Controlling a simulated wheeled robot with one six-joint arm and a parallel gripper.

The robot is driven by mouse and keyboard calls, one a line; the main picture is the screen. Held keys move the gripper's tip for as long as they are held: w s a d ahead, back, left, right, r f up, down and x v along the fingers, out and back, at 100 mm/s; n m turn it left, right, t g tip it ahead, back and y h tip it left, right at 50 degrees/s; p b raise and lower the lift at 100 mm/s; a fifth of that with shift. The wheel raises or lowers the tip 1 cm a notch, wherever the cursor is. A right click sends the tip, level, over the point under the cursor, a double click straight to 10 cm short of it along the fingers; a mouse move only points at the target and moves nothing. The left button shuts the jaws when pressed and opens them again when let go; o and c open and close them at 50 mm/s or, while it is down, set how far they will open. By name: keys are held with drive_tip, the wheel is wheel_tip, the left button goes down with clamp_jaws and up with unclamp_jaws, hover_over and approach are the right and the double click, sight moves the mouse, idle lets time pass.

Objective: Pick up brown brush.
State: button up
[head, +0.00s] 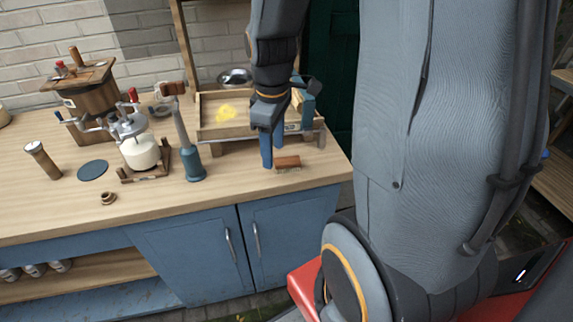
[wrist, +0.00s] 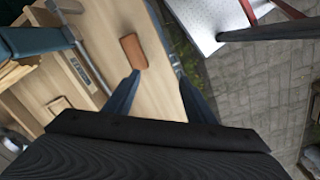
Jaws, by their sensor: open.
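The brown brush (head: 287,162) lies on the wooden worktop near its right front edge, brown back up with pale bristles below. In the wrist view the brush (wrist: 133,52) lies just beyond the left fingertip, left of the middle of the gap. My gripper (head: 272,150) points down just left of the brush in the head view, its blue fingers apart and nothing between them. In the wrist view, the open fingers (wrist: 158,76) stand over the bench edge. Whether a finger touches the brush, I cannot tell.
A wooden tray (head: 216,132) with yellow lumps stands behind the gripper. A blue-based upright tool (head: 195,170) stands to the left. A separator with a white vessel (head: 141,154) and a wooden churn (head: 93,97) are farther left. Worktop in front of the brush is bare.

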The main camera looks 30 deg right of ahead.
sight(288, 160)
drive_tip(key=d+n, duration=0.1)
drive_tip(key=w+d+n, duration=0.1)
drive_tip(key=d+n, duration=0.1)
drive_tip(key=w+d+f+n, duration=0.1)
drive_tip(key=shift+d, duration=0.35)
drive_tip(key=shift+w+d+f+n+g, duration=0.15)
drive_tip(key=shift+d+n+g, duration=0.15)
drive_tip(key=shift+d+n, duration=0.4)
drive_tip(key=shift+w+a+f+p, duration=0.15)
drive_tip(key=shift+f+p, duration=0.35)
drive_tip(key=shift+f, duration=1.4)
drive_tip(key=shift+s+a+f+p, duration=0.15)
drive_tip(key=shift+f+p, duration=0.35)
drive_tip(key=shift+f, duration=1.4)
drive_tip(key=shift+w, duration=0.1)
drive_tip(key=c, duration=1.2)
drive_tip(key=shift+o, duration=0.2)
drive_tip(key=shift+r+b, duration=0.95)
drive_tip(key=shift+r, duration=4.05)
